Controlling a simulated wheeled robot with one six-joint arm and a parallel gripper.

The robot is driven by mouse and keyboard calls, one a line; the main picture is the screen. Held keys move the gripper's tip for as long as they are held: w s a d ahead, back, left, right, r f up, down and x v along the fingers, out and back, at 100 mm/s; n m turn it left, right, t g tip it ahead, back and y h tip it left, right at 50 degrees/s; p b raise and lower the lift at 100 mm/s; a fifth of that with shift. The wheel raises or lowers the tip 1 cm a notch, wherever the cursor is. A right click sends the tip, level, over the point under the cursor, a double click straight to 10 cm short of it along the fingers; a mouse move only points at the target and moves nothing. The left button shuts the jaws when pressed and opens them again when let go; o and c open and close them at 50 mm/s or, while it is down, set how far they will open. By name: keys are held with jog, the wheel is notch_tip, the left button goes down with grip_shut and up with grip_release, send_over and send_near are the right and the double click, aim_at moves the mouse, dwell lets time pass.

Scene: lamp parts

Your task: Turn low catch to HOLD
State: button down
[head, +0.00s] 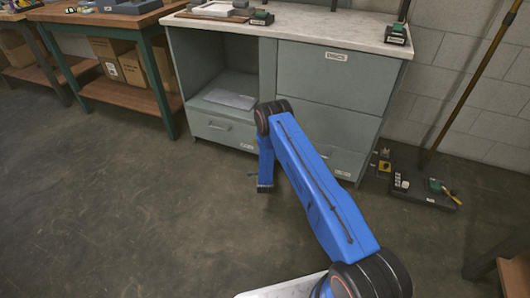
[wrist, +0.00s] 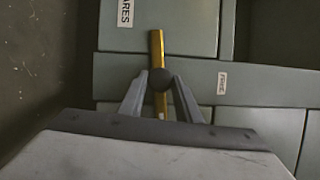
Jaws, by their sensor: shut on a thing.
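The low catch (wrist: 157,46) is a brass-coloured bar with a dark round hub, seen in the wrist view on a grey-green cabinet strip. The bar stands almost straight up and down in that picture, and its lower part runs between my fingers. My gripper (wrist: 161,82) is shut on the catch, one grey finger on each side near the hub. In the head view the catch cannot be made out; my blue arm reaches toward the cabinet (head: 318,110) and covers part of its front.
In the wrist view, a label ending in "ARES" (wrist: 125,12) is on a panel and a small label (wrist: 222,83), hard to read, is on the strip. In the head view, a low dark platform (head: 422,190) with small items stands right of the cabinet. The floor at left is clear.

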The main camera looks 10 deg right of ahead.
jog(key=shift+s+f+m, duration=0.1)
jog(key=shift+f+m, duration=0.05)
jog(key=shift+m, duration=0.35)
jog(key=shift+t, duration=0.3)
jog(key=c, duration=1.3)
grip_release()
jog(key=v, duration=1.7)
jog(key=shift+s, duration=0.15)
jog(key=shift+a, duration=0.1)
